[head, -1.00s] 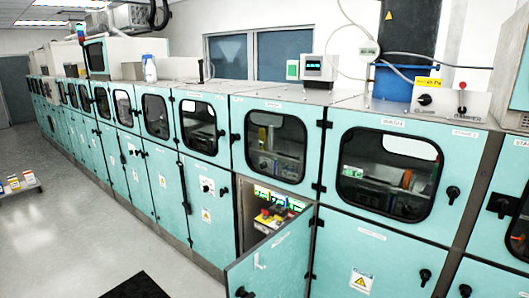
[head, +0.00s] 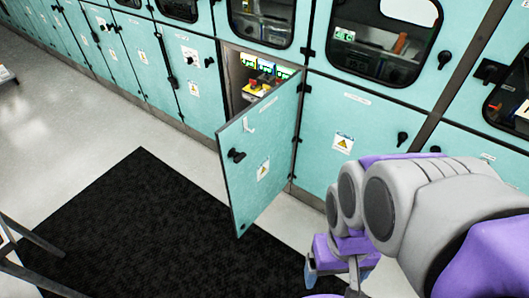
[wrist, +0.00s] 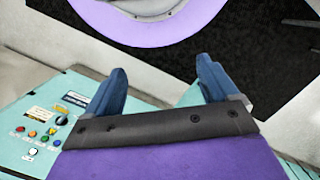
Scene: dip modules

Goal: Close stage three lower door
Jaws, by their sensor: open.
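The lower door (head: 258,150) is a teal panel with a black knob and a yellow warning label. It stands wide open, hinged on its right side and swung out over the floor. Its open compartment (head: 236,82) shows green-lit modules and red and yellow parts inside. My gripper (head: 340,272) is low at the right of the head view, apart from the door in the picture and partly hidden by my arm. In the wrist view my gripper (wrist: 162,82) has two blue fingers spread apart with nothing between them. The door cannot be made out in the wrist view.
A black mat (head: 130,220) covers the floor left of the door. Closed teal cabinets (head: 350,120) line the wall on both sides. Dark metal legs (head: 30,245) stand at lower left. A teal panel with coloured buttons (wrist: 40,135) shows in the wrist view.

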